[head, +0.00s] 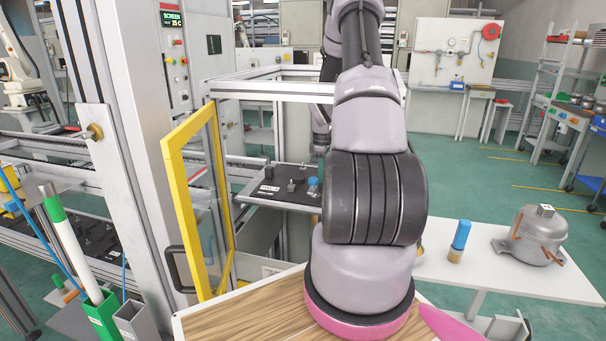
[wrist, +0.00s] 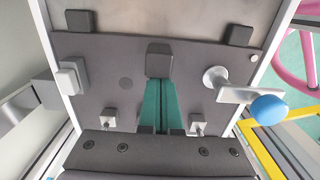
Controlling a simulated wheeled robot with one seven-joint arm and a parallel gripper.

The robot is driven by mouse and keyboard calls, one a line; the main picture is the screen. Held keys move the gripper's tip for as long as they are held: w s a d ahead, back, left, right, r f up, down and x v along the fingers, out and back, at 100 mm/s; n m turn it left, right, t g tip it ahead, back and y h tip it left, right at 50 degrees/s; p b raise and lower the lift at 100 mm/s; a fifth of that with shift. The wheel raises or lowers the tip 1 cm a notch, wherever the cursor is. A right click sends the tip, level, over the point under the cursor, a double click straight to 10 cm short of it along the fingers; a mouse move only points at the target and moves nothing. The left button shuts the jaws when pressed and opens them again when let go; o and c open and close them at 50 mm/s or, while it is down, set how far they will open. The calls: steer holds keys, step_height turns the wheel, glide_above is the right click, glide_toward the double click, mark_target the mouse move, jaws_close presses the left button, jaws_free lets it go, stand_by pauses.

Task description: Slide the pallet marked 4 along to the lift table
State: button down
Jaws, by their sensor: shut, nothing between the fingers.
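A dark pallet (head: 289,188) with metal fixtures and a blue-knobbed clamp lies in the pale frame behind the yellow door. Its label is too small to read, so I cannot confirm the 4. In the wrist view the pallet (wrist: 125,62) fills the middle, with black pads, small clamps and the blue knob (wrist: 269,109) at right. My gripper (head: 320,147) is shut and empty, at the pallet's far side in the head view; my arm hides part of it. Whether it touches the pallet, I cannot tell. I cannot clearly identify the lift table.
A yellow-framed door (head: 170,190) stands open left of my arm. Another dark pallet (head: 97,238) with fixtures sits at left. Green floor is open beyond.

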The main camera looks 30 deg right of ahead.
steer(key=s+d, duration=0.4)
steer(key=shift+s+d, duration=0.3)
steer(key=shift+s, duration=0.05)
steer(key=shift+w, duration=0.1)
